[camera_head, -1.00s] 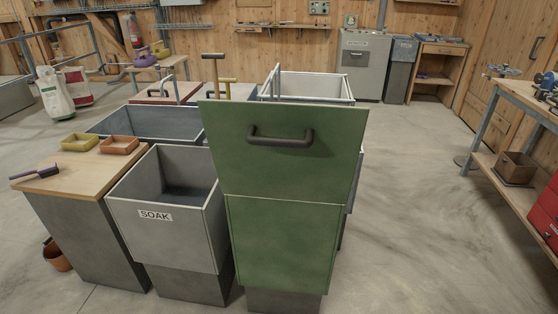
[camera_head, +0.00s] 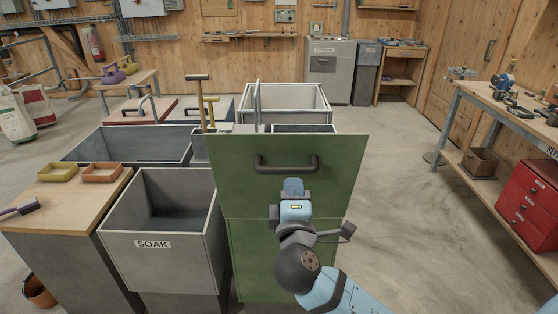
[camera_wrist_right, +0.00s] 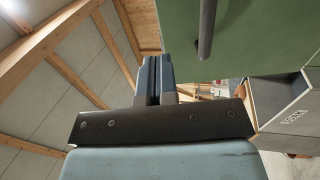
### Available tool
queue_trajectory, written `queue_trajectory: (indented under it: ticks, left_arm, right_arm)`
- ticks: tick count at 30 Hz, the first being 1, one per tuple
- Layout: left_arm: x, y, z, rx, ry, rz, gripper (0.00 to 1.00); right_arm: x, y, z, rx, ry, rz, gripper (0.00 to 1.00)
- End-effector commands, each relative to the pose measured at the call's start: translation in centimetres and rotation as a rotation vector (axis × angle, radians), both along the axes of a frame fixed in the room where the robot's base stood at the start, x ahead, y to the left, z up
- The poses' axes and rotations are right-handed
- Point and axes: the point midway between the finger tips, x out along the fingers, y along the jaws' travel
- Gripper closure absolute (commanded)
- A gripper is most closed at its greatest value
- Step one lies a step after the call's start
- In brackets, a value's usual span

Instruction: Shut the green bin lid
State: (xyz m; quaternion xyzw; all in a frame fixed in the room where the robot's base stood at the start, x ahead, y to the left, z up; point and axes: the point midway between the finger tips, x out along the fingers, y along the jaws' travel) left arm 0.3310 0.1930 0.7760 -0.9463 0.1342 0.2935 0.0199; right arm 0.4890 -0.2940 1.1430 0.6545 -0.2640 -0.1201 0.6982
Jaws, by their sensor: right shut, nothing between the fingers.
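The green bin (camera_head: 252,262) stands in the middle of the head view. Its green lid (camera_head: 288,146) stands up above the bin front, with a dark bar handle (camera_head: 287,170) on the side facing me. The lid hides the bin's inside. My right gripper (camera_head: 293,187) is in front of the lid, just below the handle, shut and empty. In the right wrist view the shut fingers (camera_wrist_right: 158,78) point up beside the green lid (camera_wrist_right: 270,35), with the handle (camera_wrist_right: 207,28) to their right. Whether the fingers touch anything is unclear. My left gripper is out of view.
A grey SOAK bin (camera_head: 160,250) stands open close to the left of the green bin. A wooden-topped counter (camera_head: 70,195) with small trays is further left. A workbench (camera_head: 500,105) and red drawers (camera_head: 530,205) are at right. The floor between is clear.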

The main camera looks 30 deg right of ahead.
Motion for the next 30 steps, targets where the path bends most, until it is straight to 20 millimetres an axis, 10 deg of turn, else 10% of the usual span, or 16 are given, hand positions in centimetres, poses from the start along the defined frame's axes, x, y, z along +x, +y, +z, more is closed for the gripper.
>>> queue_trajectory:
  ticks: [18, 30]
  left_arm:
    - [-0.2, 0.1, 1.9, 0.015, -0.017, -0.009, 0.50]
    - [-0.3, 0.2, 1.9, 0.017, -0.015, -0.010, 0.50]
  right_arm:
    - [9.6, -5.9, 2.5, 0.001, 0.002, 0.002, 1.00]
    - [11.1, -6.8, 2.6, 0.003, 0.003, 0.003, 1.00]
